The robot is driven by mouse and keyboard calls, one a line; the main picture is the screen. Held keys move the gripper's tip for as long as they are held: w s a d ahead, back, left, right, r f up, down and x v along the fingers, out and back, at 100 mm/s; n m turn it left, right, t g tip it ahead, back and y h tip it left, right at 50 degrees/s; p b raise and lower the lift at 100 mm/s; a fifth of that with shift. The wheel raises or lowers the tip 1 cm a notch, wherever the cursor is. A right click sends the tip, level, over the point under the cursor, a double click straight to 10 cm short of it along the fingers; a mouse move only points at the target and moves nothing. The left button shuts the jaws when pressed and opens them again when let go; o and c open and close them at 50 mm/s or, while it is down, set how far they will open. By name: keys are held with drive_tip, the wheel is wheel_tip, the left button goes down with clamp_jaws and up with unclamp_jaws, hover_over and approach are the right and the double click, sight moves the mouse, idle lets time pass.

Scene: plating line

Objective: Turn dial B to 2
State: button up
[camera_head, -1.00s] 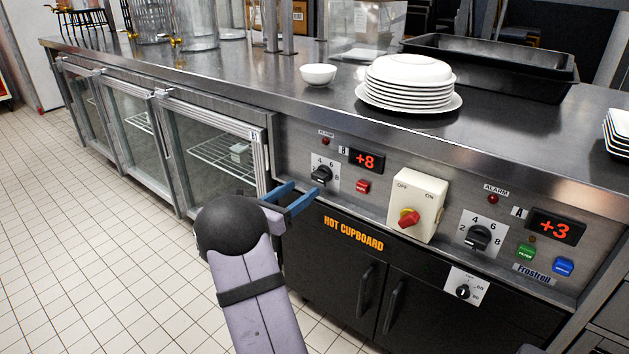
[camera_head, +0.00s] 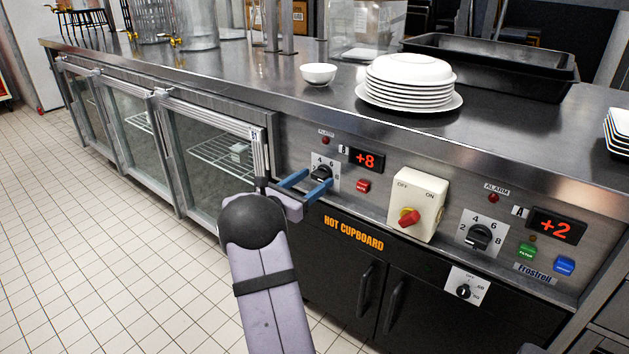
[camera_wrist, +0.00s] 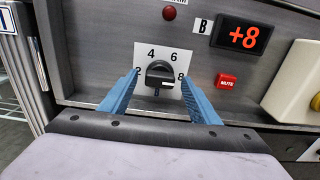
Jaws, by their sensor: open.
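Dial B is a black knob (camera_wrist: 161,75) on a white plate marked 2, 4, 6, 8, on the steel control panel. The red display (camera_wrist: 242,37) beside the letter B reads +8. My gripper (camera_wrist: 158,84) is open, with one blue finger on each side of the knob. In the head view my gripper (camera_head: 307,183) reaches the dial from the lower left. I cannot tell whether either finger touches the knob.
A red button (camera_wrist: 227,81) lies right of dial B. A cream switch box (camera_head: 417,205) with a red and yellow knob stands out from the panel. Dial A (camera_head: 478,237) is farther right. Glass fridge doors (camera_head: 200,150) are at left. Plates (camera_head: 408,85) stand above.

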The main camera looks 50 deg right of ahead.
drive_tip(key=shift+d, duration=0.45)
drive_tip(key=c, duration=1.1)
drive_tip(key=shift+o, duration=0.2)
